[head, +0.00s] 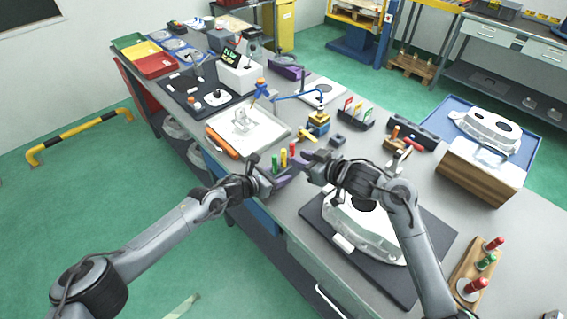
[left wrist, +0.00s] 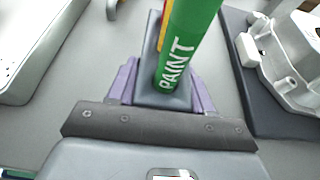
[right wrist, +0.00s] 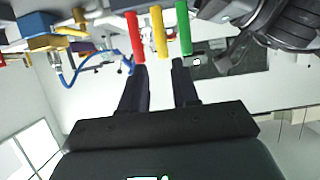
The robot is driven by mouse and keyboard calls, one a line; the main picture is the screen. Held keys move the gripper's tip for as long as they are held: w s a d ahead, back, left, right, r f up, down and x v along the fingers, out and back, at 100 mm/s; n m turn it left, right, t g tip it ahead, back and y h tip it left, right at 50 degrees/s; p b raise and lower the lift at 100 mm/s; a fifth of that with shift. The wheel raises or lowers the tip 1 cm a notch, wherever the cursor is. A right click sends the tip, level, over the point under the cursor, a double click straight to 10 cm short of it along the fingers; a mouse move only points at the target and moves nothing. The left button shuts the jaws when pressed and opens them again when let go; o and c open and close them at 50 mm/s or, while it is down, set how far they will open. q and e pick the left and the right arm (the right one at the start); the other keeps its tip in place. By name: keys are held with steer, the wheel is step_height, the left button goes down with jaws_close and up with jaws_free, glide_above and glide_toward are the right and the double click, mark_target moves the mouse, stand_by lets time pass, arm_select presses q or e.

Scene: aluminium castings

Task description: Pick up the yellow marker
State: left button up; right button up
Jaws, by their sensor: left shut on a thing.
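The yellow marker (head: 283,158) stands upright between a green marker (head: 274,163) and a red marker (head: 291,150) in a small grey holder (left wrist: 165,97). In the left wrist view the green marker (left wrist: 188,40) hides most of the others. My left gripper (head: 268,178) is shut on the holder, its purple fingers on either side. My right gripper (head: 302,162) is open on the red marker's side of the row. In the right wrist view the yellow marker (right wrist: 159,32) shows beyond the gap between its fingers (right wrist: 160,80), which look empty.
A white casting (head: 365,225) on a dark mat lies below my right arm. A white tray (head: 262,142) with a part stands behind my left gripper. A yellow and blue block (head: 318,124) stands behind the markers. A wooden block with red and green gauges (head: 478,275) is at the right.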

mark_target(285, 154)
steer(key=shift+x, duration=3)
steer(key=shift+s+a, duration=0.1)
steer(key=shift+s, duration=0.05)
steer(key=shift+c, duration=0.3)
jaws_close()
